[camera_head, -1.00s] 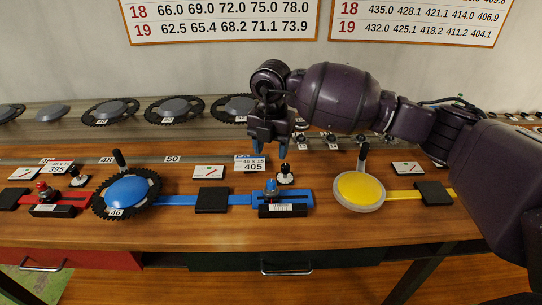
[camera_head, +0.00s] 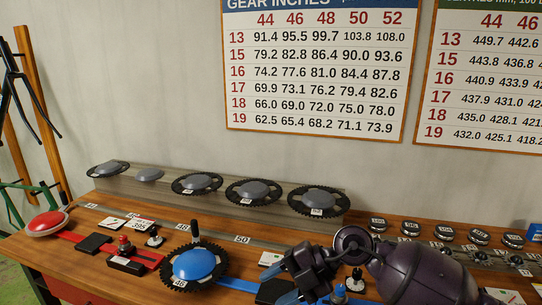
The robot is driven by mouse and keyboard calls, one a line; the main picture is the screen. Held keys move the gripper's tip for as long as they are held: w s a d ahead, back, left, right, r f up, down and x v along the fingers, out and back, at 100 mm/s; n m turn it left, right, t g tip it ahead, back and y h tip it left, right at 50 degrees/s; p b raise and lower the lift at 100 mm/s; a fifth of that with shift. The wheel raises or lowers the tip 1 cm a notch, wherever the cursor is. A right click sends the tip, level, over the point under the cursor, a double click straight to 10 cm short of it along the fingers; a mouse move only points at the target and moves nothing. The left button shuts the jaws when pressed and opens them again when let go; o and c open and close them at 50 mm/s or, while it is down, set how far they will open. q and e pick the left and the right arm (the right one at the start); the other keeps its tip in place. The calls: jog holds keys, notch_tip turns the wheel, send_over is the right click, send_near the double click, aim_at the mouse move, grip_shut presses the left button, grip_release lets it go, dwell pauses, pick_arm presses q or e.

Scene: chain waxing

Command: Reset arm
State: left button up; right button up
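My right gripper (camera_head: 304,276) comes in from the lower right, over the front of the workbench (camera_head: 70,262) beside the blue station. My purple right forearm hides much of the bench at the lower right. My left gripper is not in view.
A blue-domed chainring (camera_head: 194,264) lies left of my gripper, with a red station (camera_head: 126,260) and red dome (camera_head: 47,223) farther left. Several grey-domed chainrings (camera_head: 254,192) line the back ledge. Small cogs (camera_head: 444,233) sit at right. Wall charts (camera_head: 318,70) hang behind.

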notch_tip(320, 180, up, 8)
jog(key=d+m+t+y, duration=0.2)
jog(key=m+t+y, duration=0.5)
jog(key=m+t, duration=0.45)
jog(key=d+f+m+t+h, duration=0.3)
jog(key=d+m+t+h, duration=0.2)
jog(key=d+m+h, duration=0.25)
jog(key=d+f+m+t+h, duration=0.3)
jog(key=d+m+t+h, duration=0.1)
jog(key=d+m+h, duration=0.3)
jog(key=s+d+f+m+g+h, duration=0.5)
jog(key=s+d+f+g+h, duration=0.15)
jog(key=s+f, duration=0.35)
jog(key=s+d+f+g+y, duration=0.1)
jog(key=s+d+f+g, duration=0.1)
jog(key=s+f+g, duration=0.45)
jog(key=s+d+f+g, duration=0.1)
jog(key=s+f+g, duration=0.15)
jog(key=s, duration=0.65)
jog(key=w+f+t+y, duration=0.1)
jog(key=w+f+t, duration=0.6)
jog(key=f+t, duration=0.1)
jog(key=shift+w+f+n, duration=0.3)
jog(key=shift+w+f, duration=0.05)
jog(key=shift+f, duration=0.35)
